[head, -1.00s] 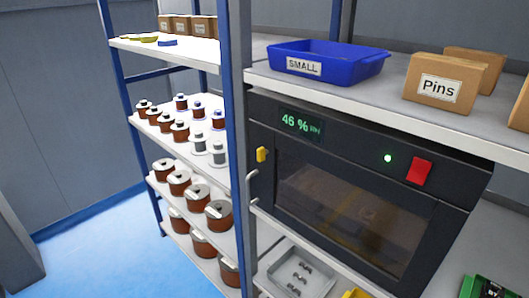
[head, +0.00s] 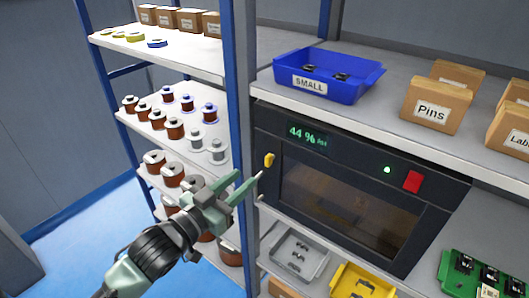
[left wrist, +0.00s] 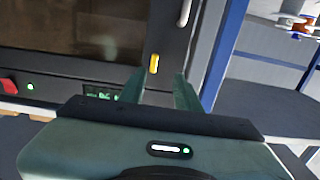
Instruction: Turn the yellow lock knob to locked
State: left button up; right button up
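The yellow lock knob (head: 268,160) is on the left side of the dark oven-like cabinet's front (head: 365,155), left of its window. It looks upright, slightly tilted in the head view. The knob also shows in the left wrist view (left wrist: 154,64), just beyond the fingertips. My left gripper (head: 250,184) is open and empty, its fingers pointing at the cabinet just below and left of the knob, apart from it. The left wrist view shows its two spread fingers (left wrist: 158,82). My right gripper is in neither view.
A blue post (head: 240,120) stands close beside my left gripper. Shelves with copper spools (head: 172,128) are to the left. A blue bin (head: 320,88) and Pins box (head: 436,106) sit above the cabinet. A red switch (head: 412,181) is on its right; grey (head: 318,250) and yellow trays (head: 345,286) are below.

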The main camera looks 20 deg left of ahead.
aim_at(266, 158)
pick_arm(q)
jog(key=w+d, duration=0.1)
jog(key=w, duration=0.1)
jog(key=w+d+r+p, duration=0.1)
jog(key=w+d+p, duration=0.1)
jog(key=w, duration=0.1)
jog(key=shift+w+r, duration=0.35)
jog(key=shift+w+d+f, duration=0.1)
jog(key=shift+w+d, duration=0.15)
jog(key=shift+w, duration=0.45)
grip_shut()
